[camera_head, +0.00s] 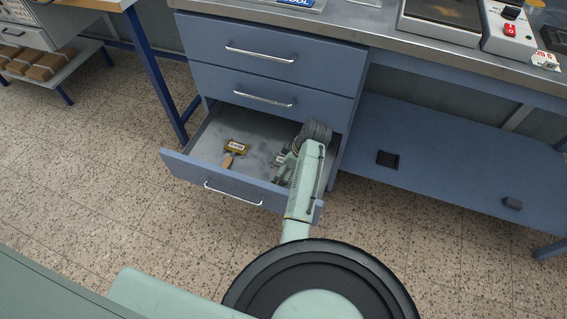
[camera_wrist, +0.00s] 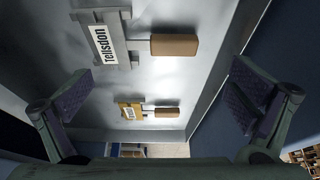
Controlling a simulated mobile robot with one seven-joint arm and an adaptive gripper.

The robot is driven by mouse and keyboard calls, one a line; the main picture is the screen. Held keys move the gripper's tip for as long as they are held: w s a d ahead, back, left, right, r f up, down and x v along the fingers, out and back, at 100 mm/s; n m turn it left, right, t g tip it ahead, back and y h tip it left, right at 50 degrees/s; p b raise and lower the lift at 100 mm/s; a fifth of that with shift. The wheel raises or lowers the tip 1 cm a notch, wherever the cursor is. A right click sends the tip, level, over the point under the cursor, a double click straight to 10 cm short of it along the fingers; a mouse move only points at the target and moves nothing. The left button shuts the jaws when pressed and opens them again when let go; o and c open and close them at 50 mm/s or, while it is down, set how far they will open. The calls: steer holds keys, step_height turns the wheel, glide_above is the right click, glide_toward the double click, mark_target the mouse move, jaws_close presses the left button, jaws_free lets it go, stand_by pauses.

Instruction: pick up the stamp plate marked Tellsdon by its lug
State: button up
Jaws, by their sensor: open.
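The stamp plate marked Tellsdon (camera_wrist: 121,52) is grey with a white label and lies in the open bottom drawer. A brown wooden block, seemingly its lug (camera_wrist: 174,46), sticks out to its right in the wrist view. In the head view the grey plate (camera_head: 277,159) is partly hidden by my arm. My gripper (camera_wrist: 160,82) is open and empty, its fingers wide apart over the drawer. In the head view my gripper (camera_head: 284,173) is at the drawer's right part, beside the grey plate. I cannot tell its height above the floor of the drawer.
A brass-coloured plate (camera_head: 238,147) with a wooden handle lies left of the grey one; it also shows in the wrist view (camera_wrist: 128,108). The drawer's front (camera_head: 225,187) and side walls bound the space. A blue shelf (camera_head: 450,178) is at the right.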

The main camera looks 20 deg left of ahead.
steer(key=shift+d+p+x, duration=0.1)
steer(key=shift+p+x, duration=0.2)
steer(key=shift+x, duration=1.2)
steer(key=shift+d+p+x, duration=0.15)
steer(key=shift+p+x, duration=0.15)
steer(key=shift+x, duration=1.25)
steer(key=shift+s, duration=0.1)
steer(key=shift+c, duration=0.5)
